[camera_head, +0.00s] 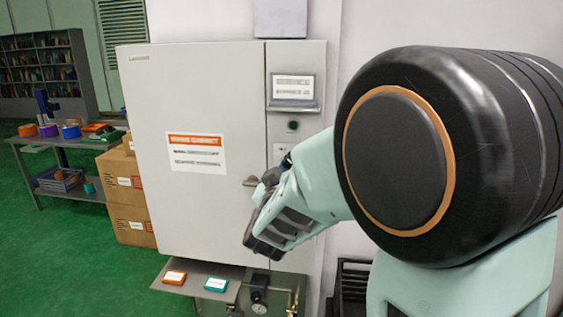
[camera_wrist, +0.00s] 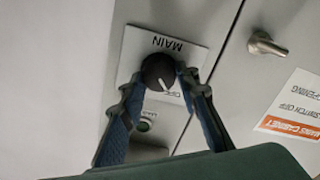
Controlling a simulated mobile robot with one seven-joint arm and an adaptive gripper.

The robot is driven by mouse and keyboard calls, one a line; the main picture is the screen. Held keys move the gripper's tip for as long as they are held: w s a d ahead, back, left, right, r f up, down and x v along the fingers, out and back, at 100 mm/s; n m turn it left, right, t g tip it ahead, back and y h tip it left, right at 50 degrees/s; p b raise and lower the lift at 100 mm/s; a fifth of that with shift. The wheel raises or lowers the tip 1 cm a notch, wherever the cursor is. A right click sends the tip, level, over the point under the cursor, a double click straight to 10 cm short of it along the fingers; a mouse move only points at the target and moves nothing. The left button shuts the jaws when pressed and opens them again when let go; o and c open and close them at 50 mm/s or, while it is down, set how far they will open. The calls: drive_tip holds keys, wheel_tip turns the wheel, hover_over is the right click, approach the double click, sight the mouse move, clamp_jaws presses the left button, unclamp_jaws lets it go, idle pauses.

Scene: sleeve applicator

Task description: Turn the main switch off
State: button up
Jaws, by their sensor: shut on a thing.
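The main switch is a round black knob (camera_wrist: 158,72) with a white pointer line, on a white plate marked MAIN (camera_wrist: 185,53) in the wrist view. The pointer slants down and right in that picture, toward a small, partly covered label. My gripper (camera_wrist: 162,79) has one finger on each side of the knob and is shut on it. In the head view my gripper (camera_head: 272,180) is at the cabinet's right-hand panel, and its fingers and wrist hide the knob. Only part of the switch plate (camera_head: 282,149) shows there.
The grey cabinet (camera_head: 205,95) carries an orange-and-white notice (camera_head: 195,160). Its door handle (camera_head: 250,182) is close left of my gripper. A green button (camera_head: 293,125) and a small display (camera_head: 293,88) sit above. A shelf (camera_head: 225,270) with two small boxes is below.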

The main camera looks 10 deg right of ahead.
drive_tip(key=shift+r, duration=0.1)
idle(0.3)
drive_tip(key=o, duration=1.2)
drive_tip(key=shift+c, duration=0.2)
drive_tip(key=v, duration=0.7)
drive_tip(key=shift+s, duration=0.25)
